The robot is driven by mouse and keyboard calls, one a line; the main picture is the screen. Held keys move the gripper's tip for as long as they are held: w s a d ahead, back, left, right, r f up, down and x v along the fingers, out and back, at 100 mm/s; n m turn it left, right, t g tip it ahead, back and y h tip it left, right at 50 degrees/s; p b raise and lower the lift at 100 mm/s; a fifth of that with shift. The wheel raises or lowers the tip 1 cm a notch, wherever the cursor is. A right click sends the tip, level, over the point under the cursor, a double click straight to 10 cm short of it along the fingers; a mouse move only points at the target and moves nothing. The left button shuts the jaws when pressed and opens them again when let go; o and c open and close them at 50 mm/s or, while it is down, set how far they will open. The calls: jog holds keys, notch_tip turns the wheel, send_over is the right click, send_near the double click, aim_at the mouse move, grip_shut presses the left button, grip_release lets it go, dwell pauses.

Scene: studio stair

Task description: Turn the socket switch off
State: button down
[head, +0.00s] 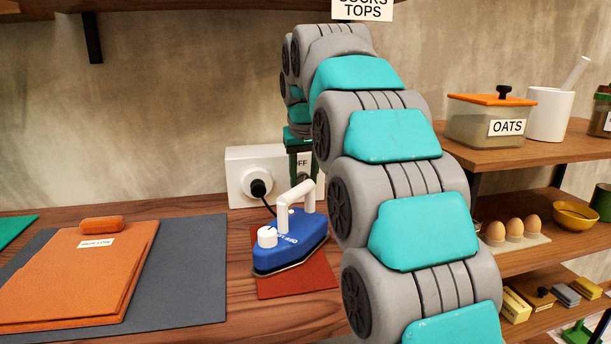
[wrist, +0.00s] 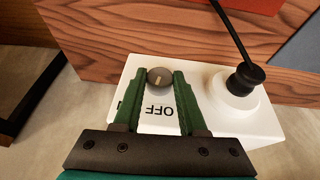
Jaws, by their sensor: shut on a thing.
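The white socket box (head: 240,160) is on the wall behind the worktop, with a black plug (head: 258,189) in its round outlet. In the wrist view the box (wrist: 212,122) carries a small round grey-brown knob (wrist: 159,80), the switch, with a pale line on it. The word OFF is printed beside the knob, upside down in this view. My gripper (wrist: 159,74) has its green fingers on either side of the knob and is shut on it. In the head view my gripper (head: 300,160) covers part of the box and hides the knob.
A blue iron (head: 290,245) stands on a red mat (head: 300,282) in front of the socket, its black cord running to the plug. Shelves (head: 530,150) with an oats box are at right.

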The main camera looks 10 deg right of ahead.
jog(key=shift+a+h, duration=0.15)
jog(key=shift+h, duration=0.95)
jog(key=shift+c, duration=2.3)
grip_release()
jog(key=v, duration=0.7)
jog(key=shift+a+r, duration=0.25)
jog(key=shift+r, duration=0.05)
jog(key=shift+s, duration=0.25)
